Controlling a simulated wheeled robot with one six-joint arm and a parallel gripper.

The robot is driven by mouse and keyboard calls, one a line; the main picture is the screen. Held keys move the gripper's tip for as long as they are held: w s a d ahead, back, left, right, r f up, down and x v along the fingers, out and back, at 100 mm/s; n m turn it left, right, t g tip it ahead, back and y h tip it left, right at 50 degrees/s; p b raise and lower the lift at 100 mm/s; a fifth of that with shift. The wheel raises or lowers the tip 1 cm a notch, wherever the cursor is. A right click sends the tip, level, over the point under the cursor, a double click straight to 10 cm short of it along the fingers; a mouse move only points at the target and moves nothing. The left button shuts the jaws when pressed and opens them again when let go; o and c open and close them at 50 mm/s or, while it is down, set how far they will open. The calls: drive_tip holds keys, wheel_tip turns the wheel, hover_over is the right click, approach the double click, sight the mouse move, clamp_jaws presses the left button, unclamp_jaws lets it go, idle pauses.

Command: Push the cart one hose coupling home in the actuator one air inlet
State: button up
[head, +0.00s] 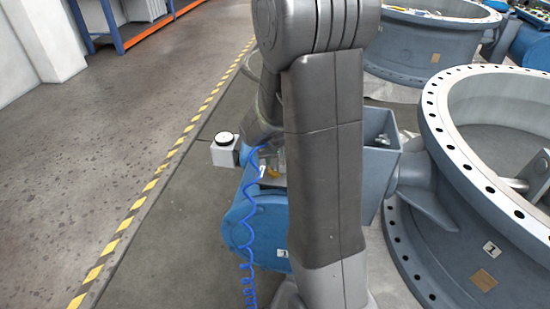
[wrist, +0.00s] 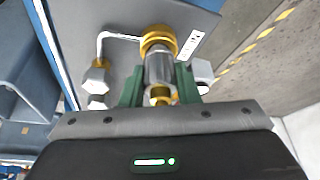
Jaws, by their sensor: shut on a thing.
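In the wrist view my gripper (wrist: 159,82) has its green fingers on both sides of the hose coupling (wrist: 158,68), a silver cylinder with a brass rear end. The coupling is lined up with the brass air inlet (wrist: 159,38) on a grey face, and its front meets or almost meets it; I cannot tell how deep it sits. In the head view the blue actuator one (head: 262,225) stands beside the big valve, partly behind my arm. A blue coiled hose (head: 250,235) hangs in front of it. My gripper and the coupling are mostly hidden there.
The grey valve body one (head: 440,190) stands right. Floor left of the yellow-black line (head: 140,205) is clear.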

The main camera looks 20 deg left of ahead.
drive_tip(key=shift+f+b, duration=0.4)
idle(0.3)
drive_tip(key=o, duration=1.5)
drive_tip(key=shift+r+p, duration=2.85)
drive_tip(key=shift+r, duration=0.95)
drive_tip(key=shift+f, duration=0.1)
drive_tip(key=shift+f+b, duration=2.7)
drive_tip(key=shift+f, duration=0.8)
